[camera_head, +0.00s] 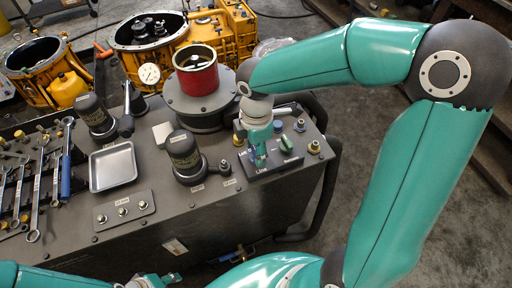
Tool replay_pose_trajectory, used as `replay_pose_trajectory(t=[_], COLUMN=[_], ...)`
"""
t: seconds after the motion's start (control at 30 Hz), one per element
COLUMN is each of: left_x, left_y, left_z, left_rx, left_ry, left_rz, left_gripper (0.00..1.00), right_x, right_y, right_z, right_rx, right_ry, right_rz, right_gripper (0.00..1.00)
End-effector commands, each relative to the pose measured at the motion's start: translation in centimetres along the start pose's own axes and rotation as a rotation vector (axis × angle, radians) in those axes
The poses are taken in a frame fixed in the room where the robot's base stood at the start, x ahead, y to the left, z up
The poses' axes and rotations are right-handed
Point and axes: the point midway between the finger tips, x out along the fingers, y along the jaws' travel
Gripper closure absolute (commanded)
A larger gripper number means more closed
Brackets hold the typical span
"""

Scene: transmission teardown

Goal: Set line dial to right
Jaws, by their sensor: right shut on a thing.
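The line dial's panel (291,163) is a dark plate on the right part of the grey bench top, with a "Line" label at its lower edge. My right gripper (260,160) points down onto the panel above that label. It is shut on the line dial, which its fingers mostly hide, so I cannot tell which way the dial points. A green lever or knob (284,142) sits on the panel beside the gripper. My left gripper (156,281) is partly in view at the bottom edge, low in front of the bench; its jaws are too small and cut off to judge.
A red cylinder (196,76) stands on a round grey base behind the panel. Two dark canisters, one of them here (184,154), and an empty metal tray (113,167) are to the left. Wrenches (36,190) lie at far left. Yellow housings (150,42) stand behind.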

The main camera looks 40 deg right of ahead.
Motion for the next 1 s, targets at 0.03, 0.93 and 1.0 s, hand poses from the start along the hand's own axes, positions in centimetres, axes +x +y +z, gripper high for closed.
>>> replay_pose_trajectory(t=[0.03, 0.93, 1.0], left_x=[0.0, 2.2, 2.3], left_y=[0.0, -0.8, -0.8], left_z=[0.0, 0.0, 0.0], left_rx=[0.000, 0.000, 0.000], left_ry=[0.000, 0.000, 0.000], left_rz=[0.000, 0.000, 0.000], left_gripper=[0.60, 0.60, 0.60], right_x=[0.0, 0.1, 0.0], right_y=[0.1, 0.1, 0.1], right_z=[0.0, 0.1, 0.1], right_rx=[0.002, 0.547, 0.599], right_ry=[0.000, 0.002, 0.002], right_rz=[0.002, 0.005, 0.005], right_gripper=[0.87, 0.87, 0.87])
